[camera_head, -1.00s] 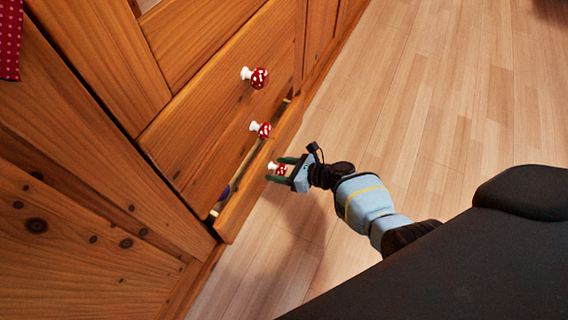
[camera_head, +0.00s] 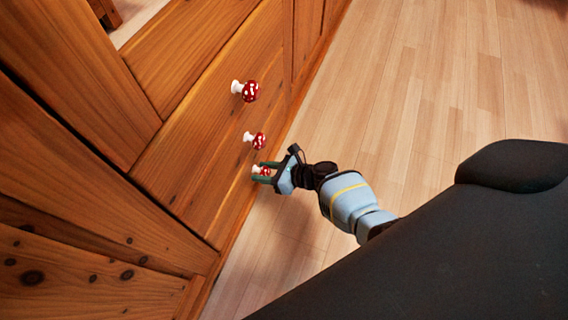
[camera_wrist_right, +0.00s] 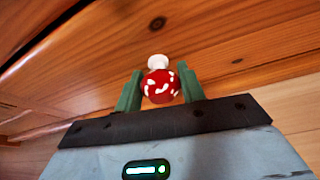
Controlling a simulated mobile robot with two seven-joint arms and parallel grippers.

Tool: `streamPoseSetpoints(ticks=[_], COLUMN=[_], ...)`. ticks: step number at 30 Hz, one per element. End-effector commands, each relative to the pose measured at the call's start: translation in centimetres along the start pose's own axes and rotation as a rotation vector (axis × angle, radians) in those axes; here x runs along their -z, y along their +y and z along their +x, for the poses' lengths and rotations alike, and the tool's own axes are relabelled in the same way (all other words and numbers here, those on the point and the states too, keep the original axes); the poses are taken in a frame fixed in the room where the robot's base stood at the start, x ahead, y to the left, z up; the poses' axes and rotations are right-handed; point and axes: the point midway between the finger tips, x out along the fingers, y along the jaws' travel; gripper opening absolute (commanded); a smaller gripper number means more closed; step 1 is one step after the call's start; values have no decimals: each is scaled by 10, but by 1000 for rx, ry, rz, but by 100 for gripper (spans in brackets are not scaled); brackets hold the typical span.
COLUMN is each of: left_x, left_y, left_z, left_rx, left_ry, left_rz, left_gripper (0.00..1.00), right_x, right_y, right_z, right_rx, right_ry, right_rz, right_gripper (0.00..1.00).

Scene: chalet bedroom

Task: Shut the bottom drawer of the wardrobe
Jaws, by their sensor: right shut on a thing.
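The wooden wardrobe (camera_head: 190,130) stands at the left in the head view. Its bottom drawer (camera_head: 232,203) looks flush with the front, with no gap showing above it. The drawer's knob, a red mushroom with white spots (camera_head: 265,171), sits between the green fingers of my right gripper (camera_head: 263,173). In the right wrist view my right gripper (camera_wrist_right: 158,90) is shut around the red knob cap (camera_wrist_right: 161,86), with its white stem (camera_wrist_right: 158,62) against the wood. My left gripper is not in view.
Two more mushroom knobs, an upper one (camera_head: 245,91) and a lower one (camera_head: 255,140), stick out above the gripper. The light plank floor (camera_head: 420,90) to the right is clear.

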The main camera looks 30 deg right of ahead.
Motion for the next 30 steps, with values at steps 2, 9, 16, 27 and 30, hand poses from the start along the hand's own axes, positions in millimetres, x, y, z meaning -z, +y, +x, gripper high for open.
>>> streamPoseSetpoints(ticks=[2, 9, 16, 27, 30], left_x=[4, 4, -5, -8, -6], left_y=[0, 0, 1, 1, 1], left_z=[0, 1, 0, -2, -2], left_rx=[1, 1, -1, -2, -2], left_ry=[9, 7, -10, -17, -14], left_rz=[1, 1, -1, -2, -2], left_gripper=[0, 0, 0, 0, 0], right_x=[-6, -8, -8, -7, -6], right_y=[1, 0, -1, -1, -1], right_z=[2, 2, 2, 2, 2], right_rx=[-4, -4, -1, 1, 1], right_ry=[-13, -18, -15, -12, -12], right_rz=[1, 0, -1, -2, -2], right_gripper=[0, 42, 61, 61, 61])
